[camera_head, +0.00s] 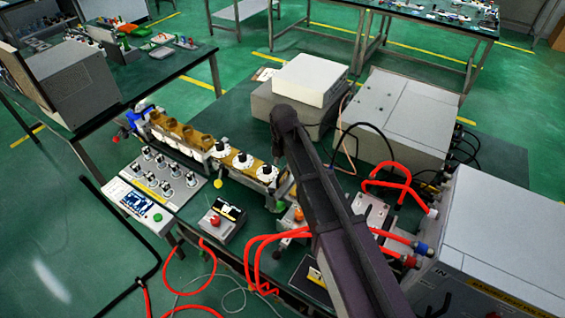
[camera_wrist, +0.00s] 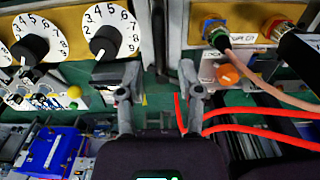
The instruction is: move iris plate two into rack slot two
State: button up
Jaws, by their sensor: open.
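My gripper (camera_wrist: 160,92) shows in the wrist view with its two grey fingers apart and nothing between them. Dark green surface shows through the gap. In the head view my dark arm crosses the middle of the bench, and the fingers cannot be made out. I cannot pick out iris plate two or rack slot two for certain in either view. A grey metal piece (camera_head: 371,213) lies right of my arm, partly hidden by it; I cannot tell what it is.
A brass waveguide line with white numbered dials (camera_head: 242,161) crosses the bench; one dial (camera_wrist: 108,32) is close by the fingers. A knobbed panel (camera_head: 157,180), a box with a red button (camera_head: 216,221), red cables (camera_head: 256,262) and large grey boxes (camera_head: 396,112) stand around.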

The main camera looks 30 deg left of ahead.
aim_at(283, 171)
jog(key=shift+f+b, duration=2.45)
jog(key=shift+f, duration=0.25)
grip_shut()
jog(key=shift+r, duration=0.2)
notch_tip(283, 171, up, 11)
jog(key=p, duration=1.1)
jog(key=shift+p, duration=0.35)
dwell(0.7)
jog(key=shift+r, duration=0.25)
